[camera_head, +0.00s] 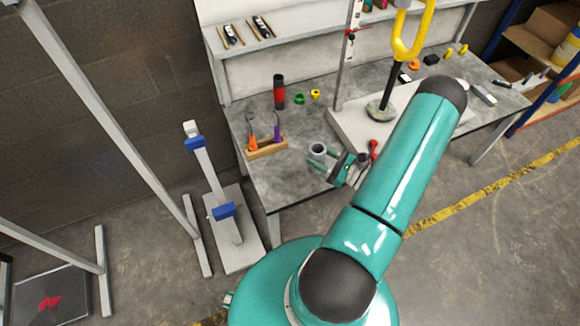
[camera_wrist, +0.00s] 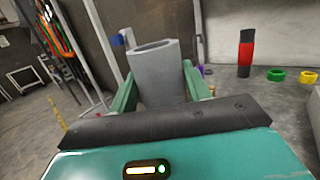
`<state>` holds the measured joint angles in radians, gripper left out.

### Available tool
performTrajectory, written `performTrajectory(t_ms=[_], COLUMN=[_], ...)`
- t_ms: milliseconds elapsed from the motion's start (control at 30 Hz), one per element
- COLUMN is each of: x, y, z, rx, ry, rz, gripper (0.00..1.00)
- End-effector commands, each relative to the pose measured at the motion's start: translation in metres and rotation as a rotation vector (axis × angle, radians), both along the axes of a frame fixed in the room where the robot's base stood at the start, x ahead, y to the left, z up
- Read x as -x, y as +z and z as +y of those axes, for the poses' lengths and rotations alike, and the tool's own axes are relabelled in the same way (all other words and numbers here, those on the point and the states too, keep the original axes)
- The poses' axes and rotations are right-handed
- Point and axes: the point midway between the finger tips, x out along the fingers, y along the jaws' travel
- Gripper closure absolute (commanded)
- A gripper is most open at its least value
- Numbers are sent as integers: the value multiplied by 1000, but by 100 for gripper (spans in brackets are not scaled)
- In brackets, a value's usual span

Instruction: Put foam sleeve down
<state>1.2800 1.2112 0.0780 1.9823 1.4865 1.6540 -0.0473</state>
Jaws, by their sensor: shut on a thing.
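The foam sleeve (camera_wrist: 156,75) is a grey hollow tube, held upright between the two green fingers in the wrist view. Its open top faces up. In the head view the sleeve (camera_head: 317,149) shows as a small grey ring over the grey workbench (camera_head: 305,184). My gripper (camera_head: 320,159) is shut on the sleeve, one finger on each side. The sleeve's lower end is hidden behind the gripper body in the wrist view. I cannot tell whether it touches the bench top.
A wooden holder (camera_head: 267,151) with handled tools stands left of the sleeve. A red and black cylinder (camera_head: 279,92), a green ring (camera_head: 299,99) and a yellow ring (camera_head: 315,94) are behind. A stand base (camera_head: 350,130) lies to the right. Bare bench surrounds the sleeve.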

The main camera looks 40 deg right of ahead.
Motion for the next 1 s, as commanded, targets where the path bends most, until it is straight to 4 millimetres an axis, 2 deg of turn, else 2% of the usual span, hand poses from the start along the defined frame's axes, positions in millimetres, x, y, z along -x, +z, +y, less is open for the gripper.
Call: performTrajectory(t_ms=[200,400,700,900,1000], x=[-40,-64,-81,-80,-80], y=[-22,-58,-83,-111,-113], z=[35,54,67,66,66], rx=[-5,-2,-2,-1,0], ry=[6,3,2,1,1], rz=[0,2,1,2,0], gripper=[77,77,77,77,77])
